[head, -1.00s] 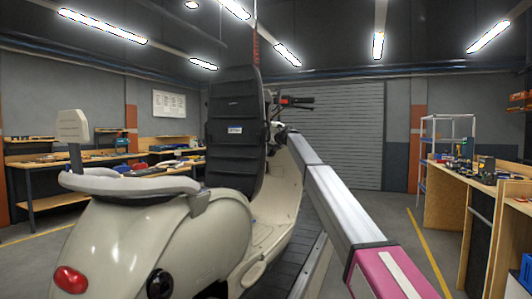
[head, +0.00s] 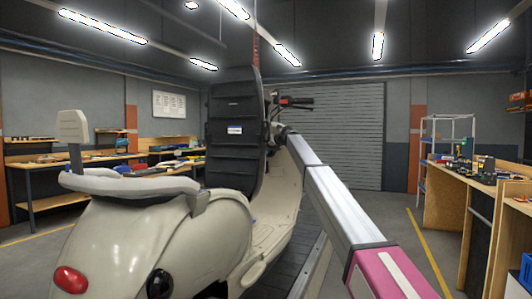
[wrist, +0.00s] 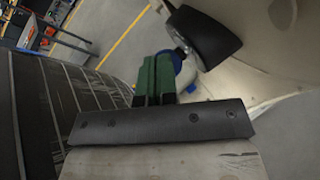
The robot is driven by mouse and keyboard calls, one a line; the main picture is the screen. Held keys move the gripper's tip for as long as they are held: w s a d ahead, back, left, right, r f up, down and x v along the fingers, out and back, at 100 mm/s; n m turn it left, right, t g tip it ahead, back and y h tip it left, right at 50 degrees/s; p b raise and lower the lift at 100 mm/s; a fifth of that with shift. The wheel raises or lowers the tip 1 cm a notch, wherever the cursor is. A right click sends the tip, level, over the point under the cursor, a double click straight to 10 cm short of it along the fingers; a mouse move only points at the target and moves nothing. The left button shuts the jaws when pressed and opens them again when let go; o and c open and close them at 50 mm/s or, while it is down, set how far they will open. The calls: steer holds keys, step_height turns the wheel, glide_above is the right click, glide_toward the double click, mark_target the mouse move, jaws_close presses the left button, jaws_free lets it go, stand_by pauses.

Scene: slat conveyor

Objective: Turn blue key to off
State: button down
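The cream scooter (head: 130,235) stands at the left and centre of the head view with its seat raised. In the wrist view my gripper (wrist: 156,72) has two green fingers side by side with almost no gap, so it looks shut. A round blue part (wrist: 178,58), perhaps the blue key, shows just beyond the right finger and is partly hidden by it. I cannot tell whether they touch. A smaller blue piece (wrist: 190,88) shows at the fingers' lower right. In the head view my gripper is hidden behind the scooter's front.
A black tapered part (wrist: 205,38) sits close to the right of my fingers. The black ribbed panel (head: 235,130) rises beside my arm. The handlebar (head: 292,101) is near its far end. Workbenches stand left and right (head: 480,200), with open floor between.

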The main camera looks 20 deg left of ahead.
steer(key=shift+s+a+f, duration=0.2)
steer(key=shift+a+f, duration=0.05)
steer(key=shift+f, duration=0.4)
steer(key=shift+s+d+r, duration=0.1)
steer(key=shift+d, duration=0.05)
steer(key=r+v, duration=0.1)
steer(key=v, duration=0.7)
steer(key=shift+w+r, duration=0.25)
steer(key=shift+w, duration=0.05)
stand_by(0.8)
steer(key=shift+d+f, duration=0.1)
steer(key=shift+d, duration=0.05)
